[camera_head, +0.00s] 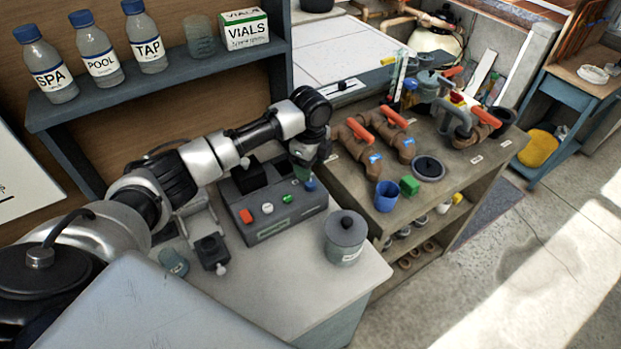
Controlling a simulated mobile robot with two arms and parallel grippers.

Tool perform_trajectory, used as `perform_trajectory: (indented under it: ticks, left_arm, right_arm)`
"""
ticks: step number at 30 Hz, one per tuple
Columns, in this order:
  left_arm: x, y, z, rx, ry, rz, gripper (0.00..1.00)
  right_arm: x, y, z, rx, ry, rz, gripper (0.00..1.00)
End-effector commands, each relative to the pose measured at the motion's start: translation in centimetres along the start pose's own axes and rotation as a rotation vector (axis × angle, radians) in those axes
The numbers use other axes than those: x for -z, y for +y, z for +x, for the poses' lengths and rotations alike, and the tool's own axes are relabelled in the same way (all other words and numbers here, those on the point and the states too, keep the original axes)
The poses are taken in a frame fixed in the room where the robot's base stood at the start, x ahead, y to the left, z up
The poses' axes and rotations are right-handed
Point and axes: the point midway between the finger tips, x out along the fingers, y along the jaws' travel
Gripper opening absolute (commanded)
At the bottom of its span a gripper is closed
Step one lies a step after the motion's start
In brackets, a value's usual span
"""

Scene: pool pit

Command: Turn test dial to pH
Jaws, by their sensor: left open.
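The test unit (270,226) is a dark grey box on the pale bench top. Its sloped front has a red button (246,216), a white one (267,208), a green one (287,198) and a small blue round part (310,184) at the right end. I cannot tell for sure which part is the dial, and its setting is too small to read. My left gripper (304,169) is open, pointing down over the right end of the unit, close to the blue part. The arm and gripper hide part of the unit's top. My right gripper is out of view.
A lidded grey jar (345,237) stands right of the unit. A small bottle (173,262) and a black-and-grey device (210,250) are on its left. Labelled bottles and a VIALS box (244,28) fill the shelf above. The front bench (300,290) is clear.

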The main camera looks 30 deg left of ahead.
Motion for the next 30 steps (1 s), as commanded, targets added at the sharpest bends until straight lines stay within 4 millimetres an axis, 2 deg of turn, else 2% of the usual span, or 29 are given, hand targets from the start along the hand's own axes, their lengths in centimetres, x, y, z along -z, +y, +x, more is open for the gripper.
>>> perform_trajectory:
  ticks: [3, 9, 30]
  left_arm:
    - [0.0, -0.1, -2.1, 0.005, 0.001, 0.000, 0.58]
    - [0.0, -0.1, -4.4, 0.002, 0.001, 0.000, 0.58]
    - [0.0, 0.0, -4.8, 0.000, 0.001, 0.000, 0.58]
  right_arm:
    - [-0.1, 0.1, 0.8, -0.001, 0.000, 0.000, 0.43]
    - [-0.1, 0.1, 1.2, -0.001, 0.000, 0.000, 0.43]
    - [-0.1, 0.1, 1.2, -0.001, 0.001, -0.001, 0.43]
